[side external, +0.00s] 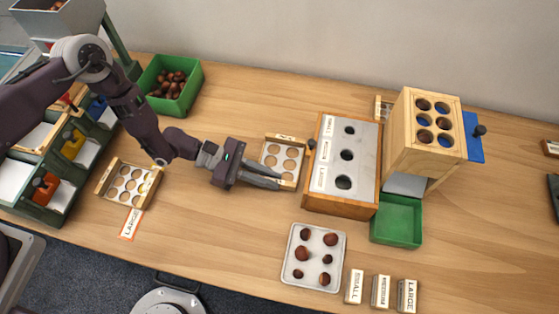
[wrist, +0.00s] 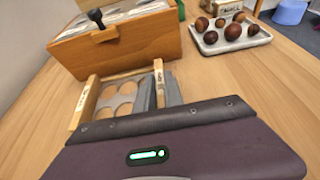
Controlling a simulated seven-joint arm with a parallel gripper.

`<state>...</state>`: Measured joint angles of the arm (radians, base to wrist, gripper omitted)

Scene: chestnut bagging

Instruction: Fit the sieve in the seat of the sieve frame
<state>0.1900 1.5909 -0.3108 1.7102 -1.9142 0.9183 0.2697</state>
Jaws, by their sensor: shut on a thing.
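The sieve (side external: 281,160), a small wooden-rimmed plate with several round holes, is left of the wooden box with the steel top. My gripper (side external: 279,179) is shut on its near wooden rail. In the wrist view, the fingers (wrist: 158,92) pinch the rail of the sieve (wrist: 103,102). I cannot tell whether it touches the table. A tall wooden stand (side external: 412,155) with several holes and a blue slide is at right; it may be the sieve frame, but its seat is not clear. Similar holed plates lie at left (side external: 128,184) and partly hidden behind the box (side external: 383,108).
The steel-topped box (side external: 340,200) stands close right of the sieve, black knob (wrist: 95,16) facing it. A green tray (side external: 397,220) is below the stand. A chestnut tray (side external: 294,279), label blocks (side external: 380,291) and a green chestnut bin (side external: 192,82) stand around.

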